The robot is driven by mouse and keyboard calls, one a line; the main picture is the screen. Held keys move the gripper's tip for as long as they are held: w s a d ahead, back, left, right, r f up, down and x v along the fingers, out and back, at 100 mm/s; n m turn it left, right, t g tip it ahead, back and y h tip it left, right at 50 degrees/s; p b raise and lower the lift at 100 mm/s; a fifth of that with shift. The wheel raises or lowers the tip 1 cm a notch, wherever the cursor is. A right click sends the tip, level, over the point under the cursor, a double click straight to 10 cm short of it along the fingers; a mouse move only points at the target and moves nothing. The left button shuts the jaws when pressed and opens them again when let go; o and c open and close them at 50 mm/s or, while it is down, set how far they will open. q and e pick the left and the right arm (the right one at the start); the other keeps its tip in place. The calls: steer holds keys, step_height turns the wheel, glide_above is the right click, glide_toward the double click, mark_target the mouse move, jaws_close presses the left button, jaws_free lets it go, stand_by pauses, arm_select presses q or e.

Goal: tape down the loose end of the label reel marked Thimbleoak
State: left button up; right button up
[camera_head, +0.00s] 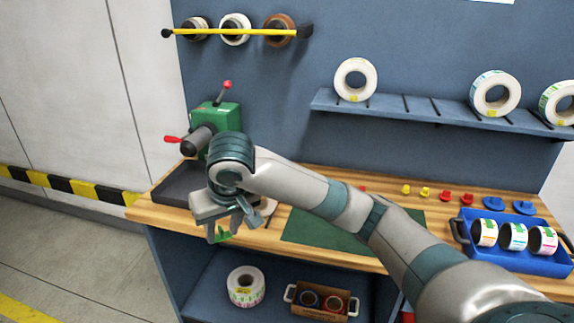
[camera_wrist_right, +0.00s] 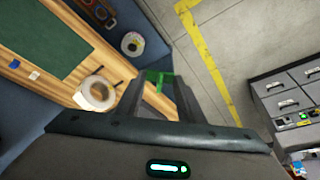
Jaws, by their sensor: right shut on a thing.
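My right gripper (camera_head: 224,232) is shut on a small green piece (camera_head: 222,237), which looks like tape, in front of the bench's front edge. The green piece also shows between the fingers in the right wrist view (camera_wrist_right: 158,77). A white label reel (camera_wrist_right: 84,97) lies flat on the bench top beside the gripper in that view; in the head view the gripper and arm mostly hide it. Other label reels stand on the wall shelf, such as a white one (camera_head: 344,79). I cannot read the name Thimbleoak on any reel. My left gripper is not in view.
A green rewinder (camera_head: 215,117) stands at the bench's left end. A green mat (camera_head: 305,229) lies mid-bench, partly under my arm. A blue tray (camera_head: 545,262) of small rolls is at right. Below are a reel (camera_head: 237,294) and a brown box (camera_head: 322,314). Tape rolls hang above.

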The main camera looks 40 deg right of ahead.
steer(key=w+d+r+m+p, duration=0.2)
steer(key=w+d+r+m, duration=0.15)
steer(key=w+r, duration=0.75)
steer(key=w+d+r+m+p, duration=0.35)
steer(key=w+d+r, duration=0.25)
steer(key=d, duration=0.4)
steer(key=w+d+f+m+t+p, duration=0.1)
steer(key=w+d+f+m, duration=0.15)
steer(key=d, duration=0.35)
steer(key=w+d+f+m+p, duration=0.1)
steer(key=d+f+m, duration=0.25)
steer(key=d, duration=0.35)
step_height(320, 180, down, 14)
steer(key=s+d+m+t+p, duration=0.1)
steer(key=s+d+p, duration=0.1)
steer(key=s, duration=0.1)
steer(key=shift+d+t, duration=0.3)
steer(key=shift+d, duration=0.1)
steer(key=shift+w+a+f, duration=0.1)
